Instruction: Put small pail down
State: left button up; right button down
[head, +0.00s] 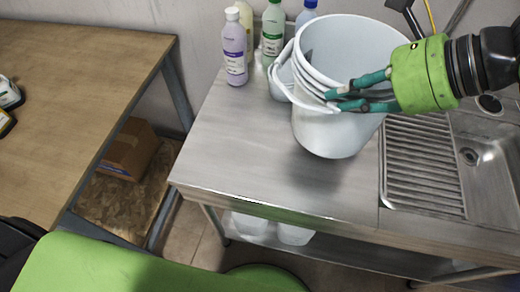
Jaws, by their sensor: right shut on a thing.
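A white pail (340,133), which I take to be the small pail, is over the steel counter (235,150), upright or slightly tilted, its open mouth facing up. My right gripper (345,97) comes in from the right. Its teal fingers are shut on the pail's side, below the rim. A dark shadow lies on the counter below the pail; I cannot tell for sure whether its base touches the steel. A second pale vessel (281,80) stands behind it on the left, mostly hidden. My left gripper is not in view.
A purple-labelled bottle (235,50), a green bottle (272,32) and other bottles stand at the back by the wall. A ribbed drainer (422,165) and sink (485,155) are on the right. The counter's front left is clear. A wooden table (75,80) is at left.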

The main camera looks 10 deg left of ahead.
jog(key=s+a+f+n+g+p, duration=0.1)
jog(key=s+a+f+n+p, duration=0.1)
jog(key=a+f+p, duration=0.3)
jog(key=s+a+f, duration=0.1)
jog(key=a+f, duration=0.3)
jog(key=a, duration=0.3)
jog(key=shift+a+f+n+g, duration=0.3)
jog(key=shift+a+f+g, duration=0.1)
jog(key=shift+f, duration=0.15)
jog(key=c, duration=1.2)
grip_release()
jog(key=shift+s, duration=0.1)
jog(key=shift+c, duration=0.2)
